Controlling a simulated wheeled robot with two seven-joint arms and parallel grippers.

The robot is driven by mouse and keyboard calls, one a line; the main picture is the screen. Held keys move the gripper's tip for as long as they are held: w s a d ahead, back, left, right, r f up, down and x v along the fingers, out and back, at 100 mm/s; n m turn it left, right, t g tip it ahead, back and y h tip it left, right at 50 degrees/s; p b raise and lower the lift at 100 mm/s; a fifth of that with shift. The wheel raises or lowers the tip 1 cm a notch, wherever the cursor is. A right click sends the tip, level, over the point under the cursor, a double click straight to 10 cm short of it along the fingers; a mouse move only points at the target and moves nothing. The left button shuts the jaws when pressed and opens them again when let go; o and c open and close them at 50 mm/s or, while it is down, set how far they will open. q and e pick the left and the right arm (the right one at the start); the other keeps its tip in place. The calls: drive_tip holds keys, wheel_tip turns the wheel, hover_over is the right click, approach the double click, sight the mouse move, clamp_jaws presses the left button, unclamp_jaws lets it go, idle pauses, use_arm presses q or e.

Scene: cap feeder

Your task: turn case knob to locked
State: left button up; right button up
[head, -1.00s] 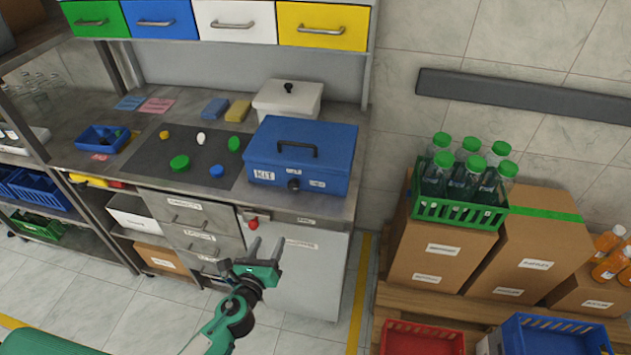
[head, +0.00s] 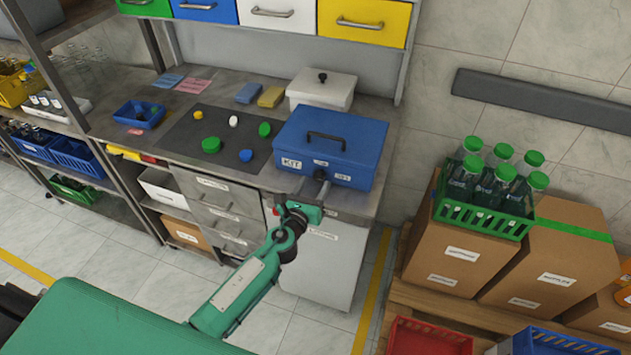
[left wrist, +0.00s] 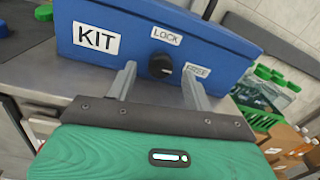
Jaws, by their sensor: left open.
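The blue case (head: 335,137) sits closed on the right end of the counter, with a handle on its lid. In the left wrist view its front carries a KIT label (left wrist: 97,39), a LOCK label (left wrist: 166,33) above the knob and a FREE label (left wrist: 197,71) to its right. The round black knob (left wrist: 160,66) has a small pale mark at its lower right, seemingly towards FREE. My left gripper (head: 319,190) is open in front of the case, its two fingers on either side of the knob with gaps visible. Contact with the case front cannot be told. My right gripper is out of view.
A white lidded box (head: 322,88) stands behind the case. A dark mat (head: 188,140) with several coloured caps lies to its left, beside a blue tray (head: 139,115). A red knob below the counter is near my arm. Cartons and a green bottle crate (head: 480,217) stand right.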

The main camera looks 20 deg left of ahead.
use_arm(q)
drive_tip(key=shift+w, duration=0.85)
drive_tip(key=c, duration=1)
